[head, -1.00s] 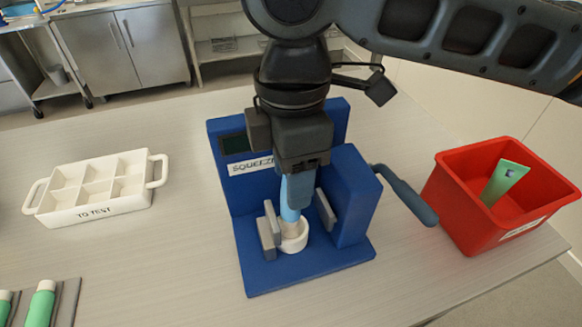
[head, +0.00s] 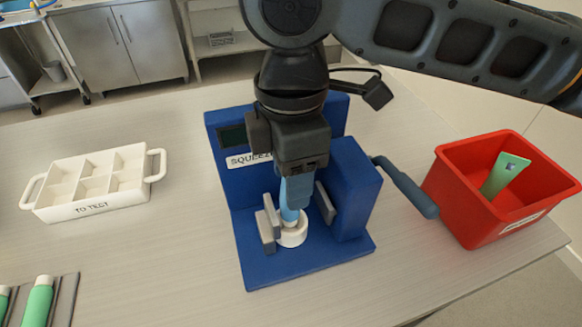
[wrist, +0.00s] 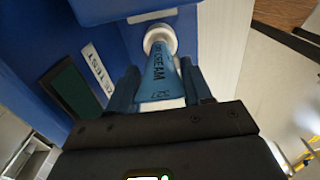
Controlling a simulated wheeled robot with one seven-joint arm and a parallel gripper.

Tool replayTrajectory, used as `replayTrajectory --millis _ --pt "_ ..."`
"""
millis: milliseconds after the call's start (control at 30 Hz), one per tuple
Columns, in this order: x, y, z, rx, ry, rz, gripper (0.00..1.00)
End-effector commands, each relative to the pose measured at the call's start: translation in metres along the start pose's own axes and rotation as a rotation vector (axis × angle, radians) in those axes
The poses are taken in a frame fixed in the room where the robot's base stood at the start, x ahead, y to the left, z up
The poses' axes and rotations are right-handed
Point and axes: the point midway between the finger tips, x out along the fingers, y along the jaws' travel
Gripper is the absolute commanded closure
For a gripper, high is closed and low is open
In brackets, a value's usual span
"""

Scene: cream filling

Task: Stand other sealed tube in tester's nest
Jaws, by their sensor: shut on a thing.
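The blue squeeze tester (head: 262,268) stands in the middle of the table, with a white ring nest (head: 294,236) on its base between two grey jaw plates. My gripper (head: 294,180) points down over the nest, shut on a blue cream tube (head: 291,214). The tube is upright, its lower end at the nest's opening; I cannot tell if it is fully seated. In the wrist view the blue tube (wrist: 160,75) runs between the fingers (wrist: 158,88) to the white nest (wrist: 160,38). A green tube (head: 506,174) leans inside the red bin (head: 470,205).
The tester's lever (head: 405,187) sticks out to its right, near the red bin. An empty white "TO TEST" crate (head: 95,205) is at left. Green tubes (head: 38,300) lie on a grey rack at lower left. The table between crate and tester is clear.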

Motion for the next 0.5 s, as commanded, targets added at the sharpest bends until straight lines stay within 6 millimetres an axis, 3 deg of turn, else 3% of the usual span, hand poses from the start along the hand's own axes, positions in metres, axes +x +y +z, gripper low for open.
replayTrajectory --millis 500 --pt "0.017 0.0 0.0 0.0 0.0 0.0 0.81"
